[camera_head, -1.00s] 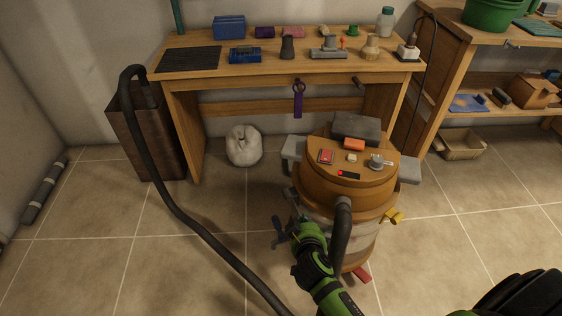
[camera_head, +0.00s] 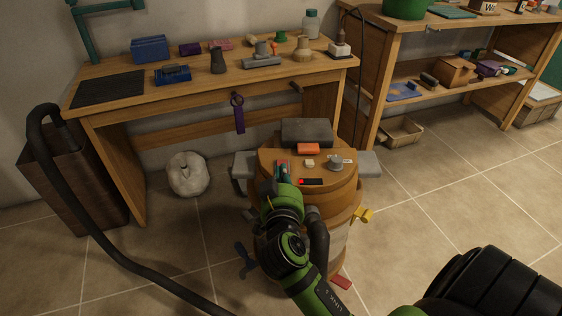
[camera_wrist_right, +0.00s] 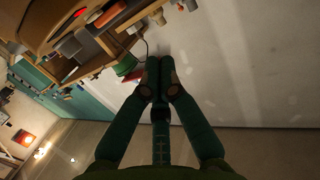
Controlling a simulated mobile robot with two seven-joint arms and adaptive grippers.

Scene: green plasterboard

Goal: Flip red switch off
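The red switch (camera_head: 282,163) is on the left of the top of an orange-brown shop vacuum (camera_head: 340,188). Its lower part is hidden behind my right gripper (camera_head: 283,176). The gripper's fingertips are at the switch's near edge; I cannot tell whether they touch it. In the right wrist view the two green fingers (camera_wrist_right: 161,62) meet at their tips with nothing visible between them. The switch's position cannot be made out. My left gripper is not in view.
The vacuum top also holds an orange block (camera_head: 308,148), a small pale knob (camera_head: 309,163), a grey dial (camera_head: 336,164) and a black panel (camera_head: 314,182) with a red light. A dark hose (camera_head: 140,266) runs along the left. A wooden workbench (camera_head: 150,108) stands behind.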

